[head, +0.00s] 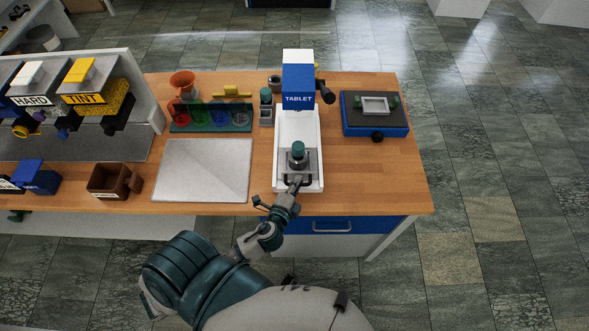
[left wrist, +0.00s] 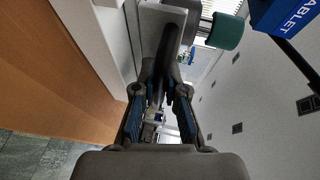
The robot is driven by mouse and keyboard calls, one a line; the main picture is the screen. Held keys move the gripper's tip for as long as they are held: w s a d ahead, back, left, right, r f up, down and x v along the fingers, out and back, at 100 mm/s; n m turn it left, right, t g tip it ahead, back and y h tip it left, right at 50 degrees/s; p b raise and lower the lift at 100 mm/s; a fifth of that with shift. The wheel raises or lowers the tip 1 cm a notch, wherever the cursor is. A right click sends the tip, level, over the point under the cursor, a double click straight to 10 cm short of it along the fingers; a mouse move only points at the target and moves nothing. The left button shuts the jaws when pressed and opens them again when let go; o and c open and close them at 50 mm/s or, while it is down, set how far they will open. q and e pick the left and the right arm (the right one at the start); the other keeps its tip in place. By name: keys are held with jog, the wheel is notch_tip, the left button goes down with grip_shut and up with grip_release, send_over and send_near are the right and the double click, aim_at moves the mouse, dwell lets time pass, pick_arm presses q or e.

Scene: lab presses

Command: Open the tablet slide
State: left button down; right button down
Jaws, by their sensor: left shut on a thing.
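The tablet press (head: 299,87) stands on the wooden bench, with a blue head marked TABLET over a long white base. Its grey slide (head: 311,161) lies at the front end of the base and carries a small piece with a green top (head: 298,148). A black handle (head: 283,181) is on the slide's front edge. My left gripper (head: 294,185) is at this handle, shut on it. In the left wrist view the fingers (left wrist: 163,88) close around the dark handle bar (left wrist: 173,45). The handle is partly hidden by the gripper in the head view. My right gripper is not in view.
A pale square plate (head: 203,171) and a green rack of coloured cups (head: 211,120) are left of the press. A blue and black device (head: 375,131) is to the right. A brown box (head: 109,180) sits further left. The bench's right front is clear.

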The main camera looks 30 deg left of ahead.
pick_arm(q)
jog(key=c, duration=1.4)
grip_release()
jog(key=shift+s+d, duration=0.2)
jog(key=shift+d, duration=0.2)
jog(key=shift+o, duration=1)
jog(key=shift+w+d, duration=0.2)
jog(key=v, duration=1.2)
jog(key=shift+d, duration=0.15)
jog(key=shift+a, duration=0.35)
